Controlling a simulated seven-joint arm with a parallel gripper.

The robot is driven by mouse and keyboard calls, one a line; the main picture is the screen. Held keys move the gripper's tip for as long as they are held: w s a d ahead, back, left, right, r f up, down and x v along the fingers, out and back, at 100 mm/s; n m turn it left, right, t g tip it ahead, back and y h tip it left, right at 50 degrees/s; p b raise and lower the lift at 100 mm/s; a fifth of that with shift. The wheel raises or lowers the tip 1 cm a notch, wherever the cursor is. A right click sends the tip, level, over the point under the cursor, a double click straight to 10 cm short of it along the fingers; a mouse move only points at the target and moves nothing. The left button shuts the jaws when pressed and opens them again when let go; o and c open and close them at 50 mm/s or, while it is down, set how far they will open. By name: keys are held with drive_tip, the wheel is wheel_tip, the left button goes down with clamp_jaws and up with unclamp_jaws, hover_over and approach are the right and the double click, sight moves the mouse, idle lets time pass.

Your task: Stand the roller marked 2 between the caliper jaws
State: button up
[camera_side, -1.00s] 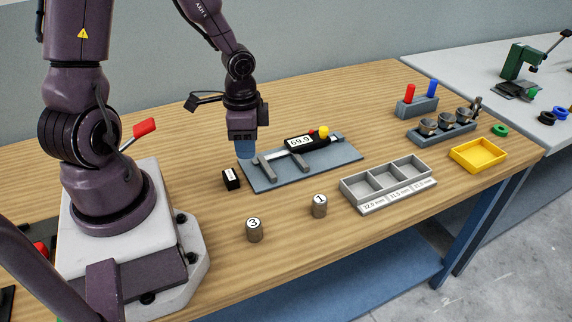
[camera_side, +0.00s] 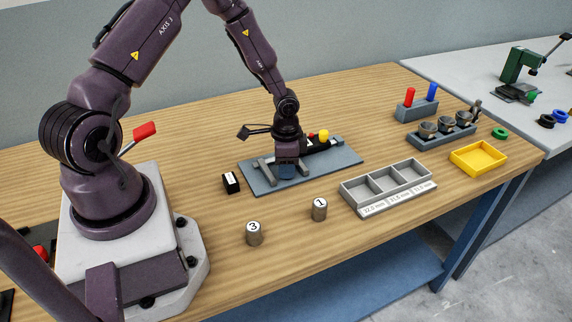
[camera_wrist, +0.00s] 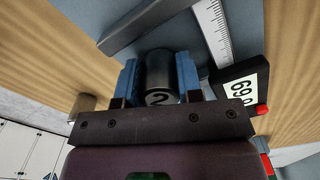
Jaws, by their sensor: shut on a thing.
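My gripper (camera_side: 286,170) is low over the caliper, its blue fingers by the jaws. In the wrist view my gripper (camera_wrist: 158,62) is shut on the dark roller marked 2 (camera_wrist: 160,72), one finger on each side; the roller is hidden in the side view. The caliper lies on a blue-grey plate (camera_side: 344,158). One caliper jaw (camera_side: 265,173) shows left of my fingers; in the wrist view a grey jaw (camera_wrist: 150,25) lies just beyond the roller. The readout (camera_wrist: 240,92) shows digits like 69. I cannot tell whether the roller touches the plate.
Roller 3 (camera_side: 254,233) and roller 1 (camera_side: 319,209) stand in front of the plate. A small black block (camera_side: 231,183) is left of it. A three-compartment grey tray (camera_side: 388,186), a yellow tray (camera_side: 479,157) and a rack of metal parts (camera_side: 441,134) are to the right.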

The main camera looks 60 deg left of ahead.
drive_tip(key=shift+f, duration=0.15)
drive_tip(key=o, duration=1)
drive_tip(key=s+d+r+n+t+y, duration=0.1)
drive_tip(key=s+d+r, duration=0.1)
drive_tip(key=r, duration=0.7)
drive_tip(key=s+d+r+n+y, duration=0.1)
drive_tip(key=s+d+r, duration=0.15)
drive_tip(key=r, duration=0.75)
drive_tip(key=s+d+r+t+y, duration=0.1)
drive_tip(key=s+d+r, duration=0.1)
drive_tip(key=r, duration=0.7)
drive_tip(key=shift+s+d+r+n+t+h, duration=0.55)
drive_tip(key=shift+s+d+r, duration=0.5)
drive_tip(key=shift+s, duration=0.55)
drive_tip(key=shift+s+d+r+n+t+h, duration=0.3)
drive_tip(key=shift+s+d+r+t+h, duration=0.25)
drive_tip(key=shift+s+d+r, duration=0.75)
drive_tip(key=shift+s+d+r+n+t+h, duration=0.45)
drive_tip(key=shift+s+d+r+t, duration=0.35)
drive_tip(key=shift+s, duration=1.05)
drive_tip(key=shift+f, duration=0.1)
